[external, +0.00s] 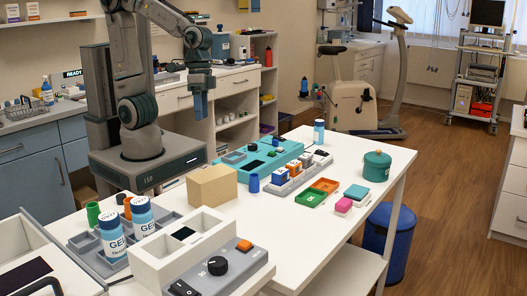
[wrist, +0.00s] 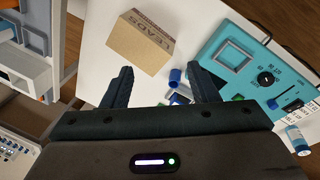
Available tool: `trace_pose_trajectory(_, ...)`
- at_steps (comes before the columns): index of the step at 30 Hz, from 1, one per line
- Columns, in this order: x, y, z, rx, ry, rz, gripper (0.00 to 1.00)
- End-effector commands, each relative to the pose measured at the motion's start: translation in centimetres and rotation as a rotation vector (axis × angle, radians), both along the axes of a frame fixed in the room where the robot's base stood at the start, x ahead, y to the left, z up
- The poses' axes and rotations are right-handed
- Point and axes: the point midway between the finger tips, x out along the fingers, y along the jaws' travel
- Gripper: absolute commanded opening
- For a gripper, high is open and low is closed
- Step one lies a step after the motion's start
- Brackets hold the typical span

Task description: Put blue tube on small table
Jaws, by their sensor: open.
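A small blue tube (external: 254,182) stands on the white table (external: 225,212), between the cardboard box and the teal panel. In the wrist view the blue tube (wrist: 175,76) shows between my fingers, closer to the right one, with space around it. My gripper (external: 201,112) is open and empty, pointing down above the back of the table, behind and left of the tube. Its two dark fingers (wrist: 160,72) are spread apart in the wrist view. A lower white surface (external: 345,268) shows at the front; I cannot tell whether it is the small table.
A cardboard box (external: 213,185) stands left of the tube. The teal panel (external: 262,160) lies behind it. White bottles (external: 142,216), a grey console (external: 225,265), coloured trays (external: 312,197) and a teal pot (external: 376,166) crowd the table. A blue bin (external: 390,240) stands on the floor.

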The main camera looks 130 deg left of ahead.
Motion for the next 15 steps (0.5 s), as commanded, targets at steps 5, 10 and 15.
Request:
trace_pose_trajectory(5, 4.6, 3.1, -2.4, -0.136, 0.120, 0.368, 0.54)
trace_pose_trajectory(10, 8.4, 6.6, -5.1, -0.249, 0.229, 0.709, 0.54)
trace_pose_trajectory(15, 11.1, 9.9, -7.8, -0.329, 0.318, 0.977, 0.54)
